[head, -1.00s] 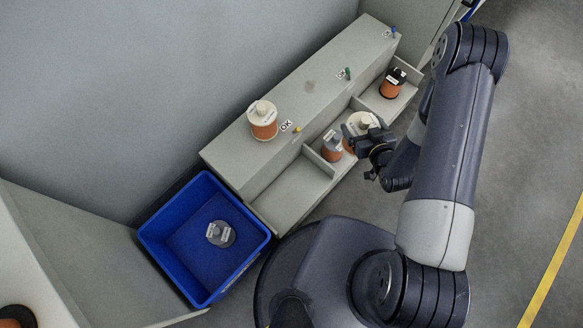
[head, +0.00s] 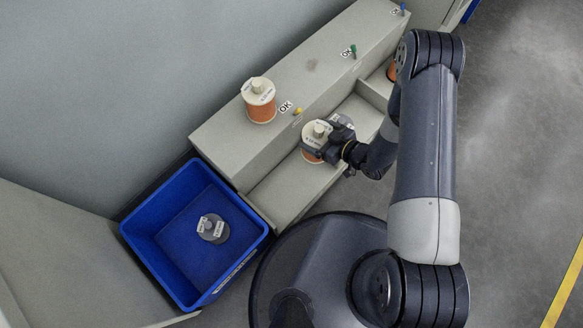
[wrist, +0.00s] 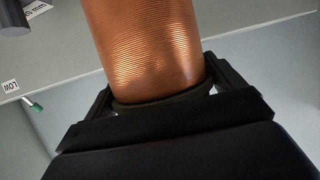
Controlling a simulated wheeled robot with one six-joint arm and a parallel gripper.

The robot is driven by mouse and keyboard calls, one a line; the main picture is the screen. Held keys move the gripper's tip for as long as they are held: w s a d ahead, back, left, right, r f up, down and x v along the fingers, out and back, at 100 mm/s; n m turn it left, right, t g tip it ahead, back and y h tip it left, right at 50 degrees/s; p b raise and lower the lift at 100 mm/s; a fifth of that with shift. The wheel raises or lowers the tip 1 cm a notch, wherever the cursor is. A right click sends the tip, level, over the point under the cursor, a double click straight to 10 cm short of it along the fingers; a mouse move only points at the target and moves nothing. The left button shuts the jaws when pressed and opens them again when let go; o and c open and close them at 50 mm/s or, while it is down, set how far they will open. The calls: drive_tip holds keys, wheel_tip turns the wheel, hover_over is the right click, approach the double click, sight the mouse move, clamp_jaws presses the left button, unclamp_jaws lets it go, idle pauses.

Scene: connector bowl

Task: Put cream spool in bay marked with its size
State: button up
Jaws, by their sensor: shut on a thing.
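My gripper (head: 332,141) is shut on a cream spool (head: 315,132) with copper winding. The held spool is roughly upright above the low bays, near a divider. In the wrist view its copper winding (wrist: 150,45) rises between the jaws of my gripper (wrist: 160,104). The row of bays (head: 285,193) runs along the grey bench front, and the left bay looks empty. Whether the spool touches the bay floor cannot be told. A second cream spool (head: 260,101) with copper winding stands on the upper ledge. Size marks on the bays are not readable.
A blue bin (head: 150,240) at lower left holds a grey spool (head: 213,228). The ledge carries OK labels and yellow (head: 298,111), green (head: 353,51) and blue (head: 403,8) pegs. A copper-wound spool (head: 391,71) sits partly hidden in the far bay. Dividers separate the bays.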

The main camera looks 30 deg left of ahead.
drive_tip(key=f, duration=0.1)
drive_tip(key=s+a+f+n+g+b, duration=0.1)
drive_tip(key=f, duration=0.1)
drive_tip(key=s+a+f+g+b, duration=0.1)
drive_tip(key=shift+a+f+n+y, duration=0.1)
drive_tip(key=shift+f+n+y, duration=0.05)
drive_tip(key=shift+n+y, duration=0.2)
wheel_tip(320, 180, down, 10)
drive_tip(key=b, duration=0.4)
drive_tip(key=shift+s, duration=0.1)
drive_tip(key=shift+f+b, duration=0.15)
drive_tip(key=shift+b, duration=0.15)
drive_tip(key=o, duration=1.8)
drive_tip(key=p+v, duration=0.3)
drive_tip(key=v, duration=0.9)
drive_tip(key=shift+r, duration=0.25)
